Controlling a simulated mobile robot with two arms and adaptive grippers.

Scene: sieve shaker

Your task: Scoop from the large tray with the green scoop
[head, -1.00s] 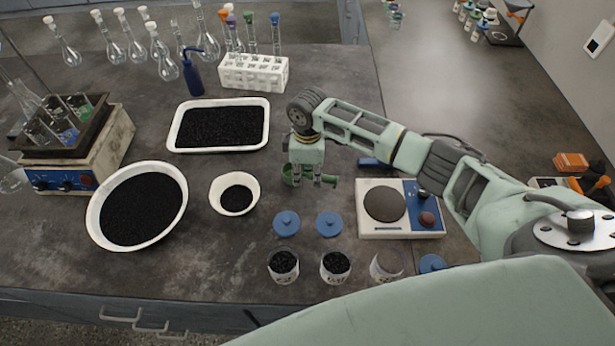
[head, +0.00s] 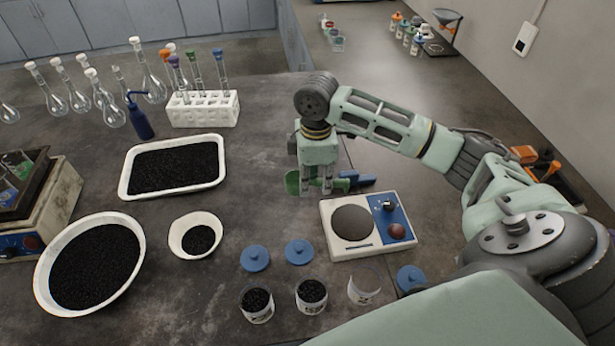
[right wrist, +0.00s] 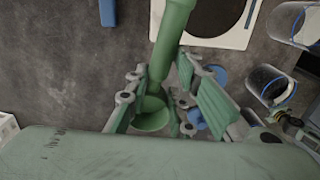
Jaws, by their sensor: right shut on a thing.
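The large white rectangular tray (head: 172,193) is full of black granules and lies at the left of the bench in the head view. The green scoop (head: 292,183) hangs in my right gripper (head: 317,187), to the right of the tray and behind the hotplate-like device. In the right wrist view the scoop's handle (right wrist: 172,42) runs up between the fingers, and its bowl is partly hidden by my right gripper (right wrist: 165,95). The gripper is shut on the scoop, which looks empty where I can see it. My left gripper is not in view.
A round white basin (head: 47,300) and a small white bowl (head: 178,243) hold black granules. Blue lids (head: 255,258) and jars (head: 311,298) stand in front. A white-and-blue balance (head: 335,250) sits at the right. A tube rack (head: 203,110) and flasks stand behind the tray.

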